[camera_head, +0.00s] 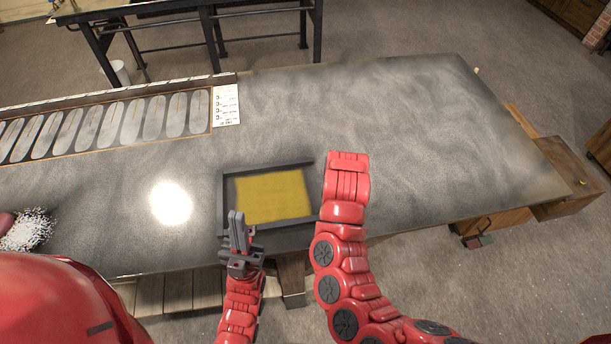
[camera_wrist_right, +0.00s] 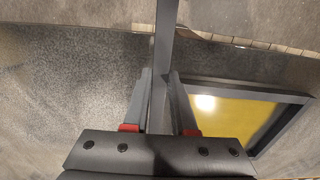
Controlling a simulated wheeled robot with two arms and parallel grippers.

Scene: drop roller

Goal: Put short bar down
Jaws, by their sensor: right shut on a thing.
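The short bar (camera_wrist_right: 166,40) is a dark grey strip in the right wrist view. My right gripper (camera_wrist_right: 160,80) is shut on it, with a finger on each side. In the head view, my right arm hides that gripper and the bar. A dark frame (camera_head: 222,195) around a yellow surface (camera_head: 270,195) lies near the table's front edge. In the right wrist view the frame (camera_wrist_right: 255,90) is beside the gripper, to the right. My left gripper (camera_head: 238,222) is at the frame's front left corner. Its fingers look close together, but I cannot tell whether they are shut.
The grey table (camera_head: 400,110) is largely bare behind and right of the frame. A rack with several oval pieces (camera_head: 130,120) and a white printed sheet (camera_head: 226,105) lie at the back left. A speckled roller-like thing (camera_head: 28,232) is at the left edge.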

